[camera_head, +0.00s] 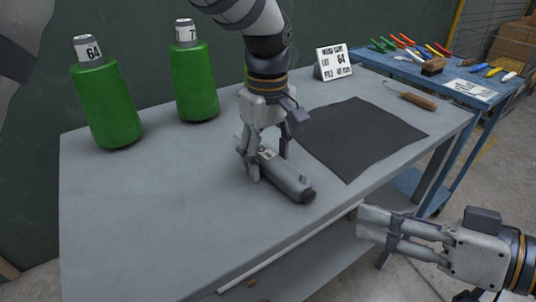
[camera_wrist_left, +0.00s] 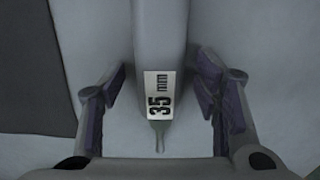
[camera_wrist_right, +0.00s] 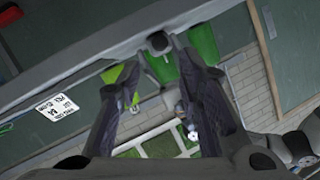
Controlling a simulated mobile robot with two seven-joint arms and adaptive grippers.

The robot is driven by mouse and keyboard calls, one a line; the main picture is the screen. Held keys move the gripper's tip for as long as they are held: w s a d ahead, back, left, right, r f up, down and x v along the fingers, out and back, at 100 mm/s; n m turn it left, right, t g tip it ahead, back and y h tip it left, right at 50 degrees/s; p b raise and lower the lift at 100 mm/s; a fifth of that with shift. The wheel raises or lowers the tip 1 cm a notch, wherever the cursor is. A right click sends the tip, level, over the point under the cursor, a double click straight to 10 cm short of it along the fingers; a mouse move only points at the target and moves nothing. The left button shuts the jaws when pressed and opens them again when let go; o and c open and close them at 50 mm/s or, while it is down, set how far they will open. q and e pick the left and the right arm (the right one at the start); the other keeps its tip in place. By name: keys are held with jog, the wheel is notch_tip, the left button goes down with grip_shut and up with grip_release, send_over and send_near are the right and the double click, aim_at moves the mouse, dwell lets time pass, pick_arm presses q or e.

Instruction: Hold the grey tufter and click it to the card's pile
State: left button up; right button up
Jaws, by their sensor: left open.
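The grey tufter (camera_head: 290,180) lies on the grey workbench. Its label (camera_wrist_left: 158,95) reads "35 mm" in the left wrist view. My left gripper (camera_head: 265,165) is open and lowered over the tufter, with one finger on each side; gaps show between fingers and body in the left wrist view. The white card (camera_head: 334,62) stands at the bench's back edge and shows "LOT 64" and a pile line that seems to read 40 mm. My right gripper (camera_head: 364,227) is open and empty, off the bench's front edge.
Two green spools (camera_head: 108,105) (camera_head: 196,82), tagged 64 and a partly hidden 7, stand at the back left. A dark turf sheet (camera_head: 365,135) lies right of the tufter. A wooden-handled tool (camera_head: 417,101) lies beyond it. A blue cart (camera_head: 455,75) holds several coloured tools.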

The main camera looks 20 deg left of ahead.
pick_arm(q)
grip_shut()
pick_arm(e)
jog(key=shift+s+f, duration=0.1)
jog(key=c, duration=0.4)
jog(key=s+m, duration=0.1)
jog(key=m, duration=0.1)
jog(key=s+f+m+t, duration=0.1)
jog(key=m, duration=0.1)
jog(key=s+d+m+y, duration=0.1)
jog(key=m, duration=0.2)
jog(key=shift+d+f, duration=0.1)
jog(key=shift+f, duration=0.25)
grip_shut()
jog(key=m+t, duration=0.1)
jog(key=m, duration=0.1)
jog(key=s+d+m+t, duration=0.1)
jog(key=m, duration=0.2)
jog(key=s+d+f+m+t, duration=0.1)
jog(key=m, duration=0.2)
jog(key=shift+d, duration=0.2)
